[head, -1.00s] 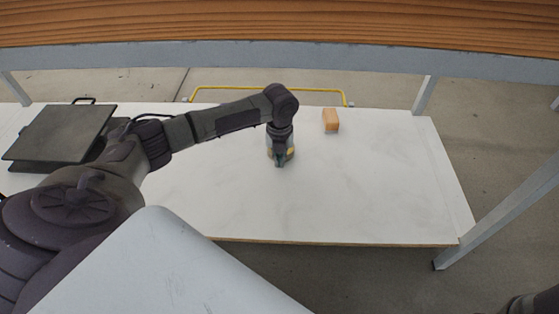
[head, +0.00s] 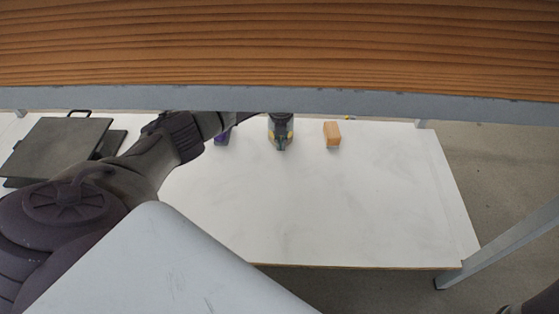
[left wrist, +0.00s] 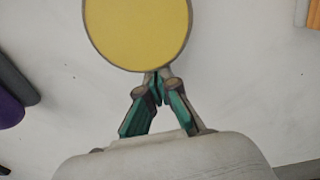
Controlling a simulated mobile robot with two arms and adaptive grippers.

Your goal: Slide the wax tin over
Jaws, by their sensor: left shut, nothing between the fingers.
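The wax tin, a round tin with a yellow top (left wrist: 138,28) and a dark rim, fills the top middle of the left wrist view; its far part is cut off. In the head view only bits of its yellow (head: 291,134) show around my left gripper (head: 281,146), which hides most of it. My left gripper (left wrist: 158,84) is shut and empty, fingertips at the tin's near edge. They look to be touching it, though a small gap cannot be ruled out. My right gripper is not in view.
An orange-brown block (head: 332,134) stands right of the tin. A purple object (head: 221,138) lies to its left, partly hidden by my arm. A dark flat-topped device (head: 58,146) is at far left. A wooden shelf (head: 280,45) hangs across the top. The white table's (head: 340,215) near part is clear.

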